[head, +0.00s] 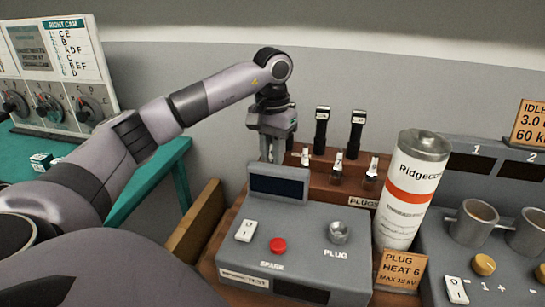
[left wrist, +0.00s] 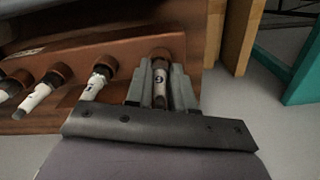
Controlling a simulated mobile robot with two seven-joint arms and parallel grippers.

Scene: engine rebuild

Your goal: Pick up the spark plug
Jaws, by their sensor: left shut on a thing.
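My left gripper (head: 272,152) is at the left end of the brown plug rack (head: 362,201). In the left wrist view its two grey fingers are shut on a white spark plug (left wrist: 160,84) with a dark mark, whose far end meets a brown socket of the rack. I cannot tell whether it is still seated. In the head view this plug is hidden by the gripper and tester. Other spark plugs stand in the rack (head: 306,157), (head: 338,163), (head: 372,169); they also show left of the fingers in the left wrist view (left wrist: 97,82). My right gripper is out of view.
A grey spark tester (head: 305,238) stands in front of the rack, with a red button and a round plug socket (head: 339,232). Two black-topped items (head: 322,127) stand behind the plugs. A Ridgecon canister (head: 408,190) stands right of the rack. A teal table (head: 168,165) is at left.

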